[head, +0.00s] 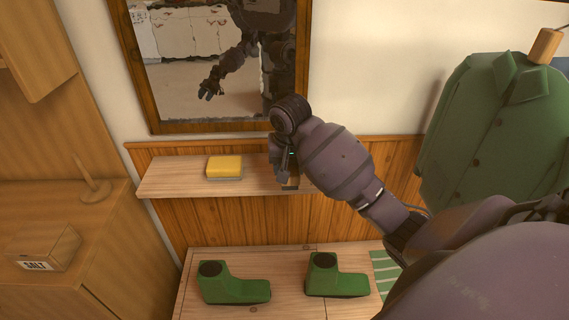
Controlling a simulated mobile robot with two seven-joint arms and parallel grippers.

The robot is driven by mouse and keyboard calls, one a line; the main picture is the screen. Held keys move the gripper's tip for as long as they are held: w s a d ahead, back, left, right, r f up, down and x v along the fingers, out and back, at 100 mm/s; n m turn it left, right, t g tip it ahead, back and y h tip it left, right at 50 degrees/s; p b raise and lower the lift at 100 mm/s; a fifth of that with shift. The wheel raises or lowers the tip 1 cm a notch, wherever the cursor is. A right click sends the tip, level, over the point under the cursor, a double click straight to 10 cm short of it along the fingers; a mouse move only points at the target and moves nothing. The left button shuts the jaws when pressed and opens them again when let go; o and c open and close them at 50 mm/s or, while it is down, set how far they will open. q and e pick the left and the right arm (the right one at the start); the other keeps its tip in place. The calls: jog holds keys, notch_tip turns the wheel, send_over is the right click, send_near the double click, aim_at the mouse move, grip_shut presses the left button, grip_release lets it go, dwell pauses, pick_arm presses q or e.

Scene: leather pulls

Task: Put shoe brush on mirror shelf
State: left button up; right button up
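The mirror shelf (170,183) is a pale wooden board below the framed mirror (215,65). A yellow block with a grey underside (224,167) lies on its left half; I cannot tell whether it is a brush or a sponge. My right gripper (284,172) points down at the shelf, to the right of the yellow block and apart from it. A small brown and dark thing (292,184) shows at its fingertips, low at the shelf, and may be the shoe brush. The wrist hides much of it, and whether the fingers grip it is unclear. My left gripper is out of view.
Green boots (235,288) (337,278) stand on the bench (290,304) below. A green coat (490,125) hangs at right. A salt box (42,247) and a wooden peg (94,190) are on the left cabinet. The shelf's left end is bare.

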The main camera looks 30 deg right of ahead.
jog(key=w+d, duration=0.1)
jog(key=w, duration=0.1)
jog(key=w+d+f, duration=0.1)
jog(key=w+d, duration=0.1)
jog(key=w, duration=0.1)
jog(key=w+d, duration=0.1)
jog(key=w, duration=0.1)
jog(key=shift+w+d+f+b, duration=0.25)
jog(key=shift+w+d+b, duration=0.1)
jog(key=shift+d, duration=0.05)
notch_tip(320, 180, down, 5)
jog(key=shift+r, duration=0.2)
pick_arm(q)
jog(key=shift+p, duration=0.35)
pick_arm(e)
jog(key=shift+w+f, duration=0.15)
jog(key=shift+f, duration=0.3)
jog(key=shift+f, duration=0.2)
jog(key=o, duration=0.8)
jog(key=shift+r, duration=0.15)
